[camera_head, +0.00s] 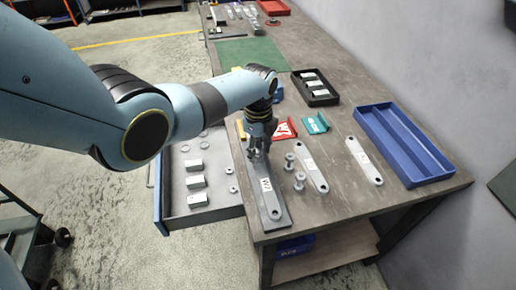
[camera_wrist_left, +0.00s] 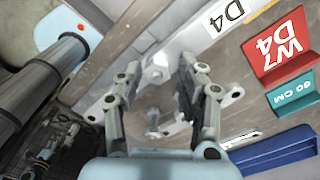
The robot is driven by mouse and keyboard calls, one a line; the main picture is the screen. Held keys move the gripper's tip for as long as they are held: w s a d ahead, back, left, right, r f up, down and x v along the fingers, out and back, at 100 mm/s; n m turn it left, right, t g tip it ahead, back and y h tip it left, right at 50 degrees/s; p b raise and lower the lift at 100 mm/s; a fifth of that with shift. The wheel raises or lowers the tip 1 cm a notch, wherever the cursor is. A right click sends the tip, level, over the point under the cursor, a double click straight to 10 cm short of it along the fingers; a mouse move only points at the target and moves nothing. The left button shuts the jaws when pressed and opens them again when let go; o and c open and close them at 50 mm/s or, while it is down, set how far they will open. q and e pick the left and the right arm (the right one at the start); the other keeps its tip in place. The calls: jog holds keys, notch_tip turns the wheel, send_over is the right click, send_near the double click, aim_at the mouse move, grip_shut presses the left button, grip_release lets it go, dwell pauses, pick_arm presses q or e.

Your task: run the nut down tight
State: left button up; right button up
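A long galvanized bracket (camera_head: 266,192) with a white label lies along the near left edge of the bench. My left gripper (camera_head: 258,148) points down over its far end. In the left wrist view my left gripper (camera_wrist_left: 157,85) has its fingers spread, with a gap between them. A small shiny metal piece (camera_wrist_left: 159,66), perhaps the nut, shows in that gap; I cannot tell that either finger touches it. Two bolt-like parts (camera_head: 299,180) stand on the bench right of the bracket. My right gripper is not in view.
Two more labelled brackets (camera_head: 364,160) lie to the right, before a blue tray (camera_head: 447,166). A red sign (camera_head: 285,130), a teal sign (camera_head: 315,123) and a black bin (camera_head: 333,98) stand farther back. An open drawer (camera_head: 202,216) with white boxes juts out left.

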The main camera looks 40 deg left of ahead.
pick_arm(q)
jog(key=n, duration=0.8)
jog(key=shift+n, duration=0.4)
grip_shut()
jog(key=m, duration=0.6)
jog(key=shift+r+m, duration=0.1)
jog(key=shift+m, duration=0.3)
jog(key=shift+o, duration=1.3)
grip_release()
jog(key=shift+w+a, duration=0.1)
